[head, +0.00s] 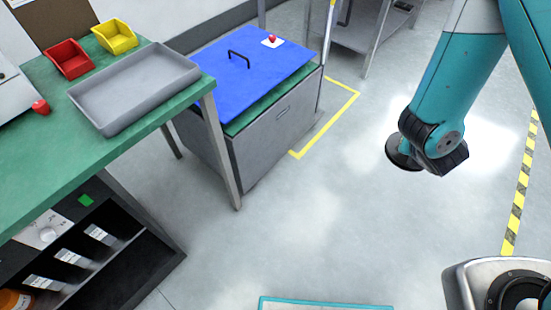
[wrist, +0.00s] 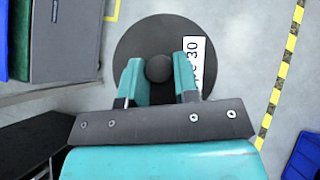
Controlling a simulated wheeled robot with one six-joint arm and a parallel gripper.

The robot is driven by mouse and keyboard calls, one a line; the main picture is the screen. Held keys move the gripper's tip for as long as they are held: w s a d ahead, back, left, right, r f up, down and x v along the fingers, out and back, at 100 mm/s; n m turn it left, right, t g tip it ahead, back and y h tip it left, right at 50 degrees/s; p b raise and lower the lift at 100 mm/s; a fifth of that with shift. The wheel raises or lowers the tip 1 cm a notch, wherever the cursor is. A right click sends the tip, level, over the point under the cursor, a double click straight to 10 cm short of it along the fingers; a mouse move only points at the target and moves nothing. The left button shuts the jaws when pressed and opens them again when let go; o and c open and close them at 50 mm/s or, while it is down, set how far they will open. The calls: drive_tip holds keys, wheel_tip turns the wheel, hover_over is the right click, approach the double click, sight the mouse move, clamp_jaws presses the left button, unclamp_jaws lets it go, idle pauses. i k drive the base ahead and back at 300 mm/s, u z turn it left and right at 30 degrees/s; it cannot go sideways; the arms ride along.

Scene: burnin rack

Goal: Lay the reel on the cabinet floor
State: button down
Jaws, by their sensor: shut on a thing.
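The reel (wrist: 135,42) is a dark round disc with a central knob and a white label reading "30" in the wrist view. My gripper (wrist: 158,70) is shut on its knob, with one teal finger on each side. In the head view the reel (head: 397,155) hangs at the end of my arm, above open floor, its far part partly hidden by my wrist. A grey cabinet (head: 275,125) with a blue top (head: 225,65) and black handle stands left of the reel, apart from it. The inside of this cabinet is not visible.
A green bench (head: 150,125) at left holds a grey tray (head: 130,95), red bin (head: 70,60) and yellow bin (head: 115,37). Under it is a black shelf unit (head: 140,255) with labelled slots. Yellow floor tape (head: 335,118) borders the cabinet. The middle floor is clear.

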sight(112, 278)
drive_tip(key=u, duration=1.75)
